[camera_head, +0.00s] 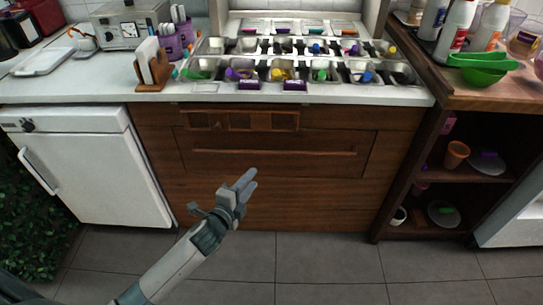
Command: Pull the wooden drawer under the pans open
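The wooden drawer (320,167) is a wide brown front in the cabinet below the counter and the metal topping pans (300,66). It looks shut, its front level with the cabinet face. A long, thin horizontal handle (300,153) runs across it. My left gripper (249,181) is in front of the cabinet, below the handle in the picture and pointing up and right. It appears apart from the handle. Its fingers are seen nearly edge-on, so their opening is unclear. My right gripper is out of view.
A white fridge (95,165) stands left of the cabinet. An open dark shelf unit (465,190) with cups and plates is at the right. Napkins in a wooden holder (150,86) stand on the counter. The tiled floor (320,265) before the cabinet is clear.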

